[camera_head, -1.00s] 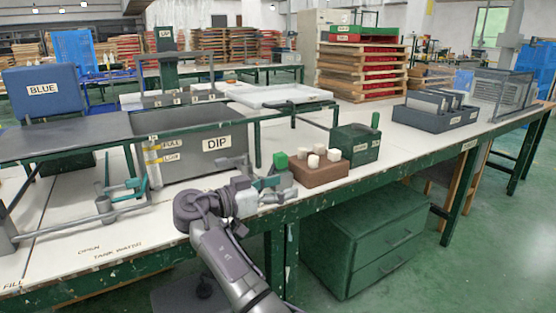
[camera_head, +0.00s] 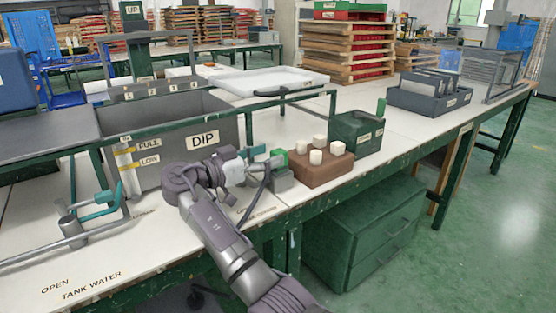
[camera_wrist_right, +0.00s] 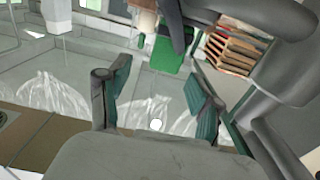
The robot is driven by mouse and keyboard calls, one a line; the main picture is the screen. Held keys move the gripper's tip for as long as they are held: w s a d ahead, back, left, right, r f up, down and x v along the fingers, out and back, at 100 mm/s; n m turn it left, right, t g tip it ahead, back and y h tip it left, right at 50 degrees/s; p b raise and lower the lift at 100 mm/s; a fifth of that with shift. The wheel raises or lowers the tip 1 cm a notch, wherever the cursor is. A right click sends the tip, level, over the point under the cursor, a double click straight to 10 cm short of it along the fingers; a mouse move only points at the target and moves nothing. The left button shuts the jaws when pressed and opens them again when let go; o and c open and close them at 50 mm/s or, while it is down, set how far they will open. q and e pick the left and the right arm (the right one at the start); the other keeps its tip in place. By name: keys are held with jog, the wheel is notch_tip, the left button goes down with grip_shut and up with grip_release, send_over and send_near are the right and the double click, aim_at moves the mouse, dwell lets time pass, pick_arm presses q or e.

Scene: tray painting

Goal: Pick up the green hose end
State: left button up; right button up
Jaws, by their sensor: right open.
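In the right wrist view a green piece (camera_wrist_right: 172,55), likely the same hose end, lies beyond the fingertips, partly behind grey parts. My right gripper (camera_head: 262,160) is beside it, with its fingers pointing right toward it. In the wrist view the right gripper (camera_wrist_right: 156,100) has its teal-padded fingers wide apart, with nothing held between them. The head view does not show clearly whether a finger touches the hose end. My left gripper is not in view.
A brown block (camera_head: 335,172) with white pegs and a dark green box (camera_head: 345,147) stand just right. The grey DIP tank (camera_head: 175,165) is behind my right arm, with a green rail (camera_head: 300,99) above. Grey pipes with teal levers (camera_head: 100,207) are at left.

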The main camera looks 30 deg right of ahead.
aim_at(273, 154)
jog(key=d, duration=0.4)
jog(key=shift+w+f, duration=0.25)
jog(key=shift+w, duration=0.05)
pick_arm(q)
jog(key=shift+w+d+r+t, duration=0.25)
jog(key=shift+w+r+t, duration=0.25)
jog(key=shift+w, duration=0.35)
pick_arm(e)
grip_shut()
